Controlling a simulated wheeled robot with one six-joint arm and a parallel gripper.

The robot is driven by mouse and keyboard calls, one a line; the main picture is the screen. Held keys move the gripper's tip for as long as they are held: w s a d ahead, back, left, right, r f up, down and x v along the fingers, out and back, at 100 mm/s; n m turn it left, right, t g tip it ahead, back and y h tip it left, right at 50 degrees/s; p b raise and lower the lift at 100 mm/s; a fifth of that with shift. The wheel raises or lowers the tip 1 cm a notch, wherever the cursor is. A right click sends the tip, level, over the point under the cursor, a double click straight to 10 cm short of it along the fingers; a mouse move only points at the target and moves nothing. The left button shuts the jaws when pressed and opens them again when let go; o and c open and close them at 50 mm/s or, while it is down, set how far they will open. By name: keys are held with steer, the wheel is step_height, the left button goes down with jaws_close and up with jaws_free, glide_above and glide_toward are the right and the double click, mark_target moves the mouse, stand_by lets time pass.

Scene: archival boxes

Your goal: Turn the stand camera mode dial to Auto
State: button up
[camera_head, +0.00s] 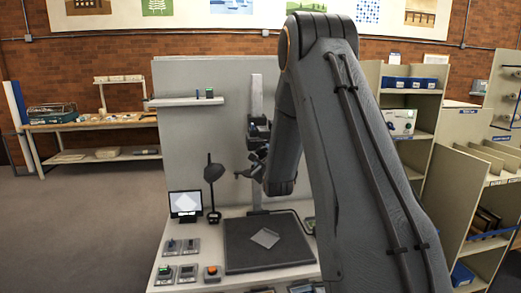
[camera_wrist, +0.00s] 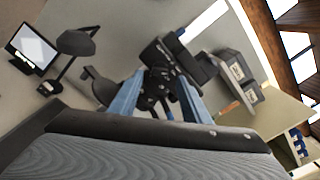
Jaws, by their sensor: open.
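The stand camera (camera_head: 258,132) is a dark unit on the grey upright column of the copy stand. In the wrist view its dark body (camera_wrist: 181,60) lies just beyond my fingertips. The mode dial and its setting are too small or hidden to make out. My gripper (camera_head: 250,168) is in front of the column, just below the camera. In the wrist view my gripper (camera_wrist: 160,84) shows two blue fingers spread apart, with dark parts of the stand seen between them. I cannot tell whether the fingers touch anything.
The dark copy board (camera_head: 245,252) holds a pale sheet (camera_head: 265,238). A lamp (camera_head: 213,174) and a small monitor (camera_head: 185,204) stand left of it, with several button boxes (camera_head: 188,272) in front. Shelves (camera_head: 480,185) are at right. A wall shelf (camera_head: 185,101) is at upper left.

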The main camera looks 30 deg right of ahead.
mark_target(260, 149)
steer(key=shift+p+x, duration=0.55)
steer(key=shift+x, duration=1.5)
steer(key=shift+c, duration=0.4)
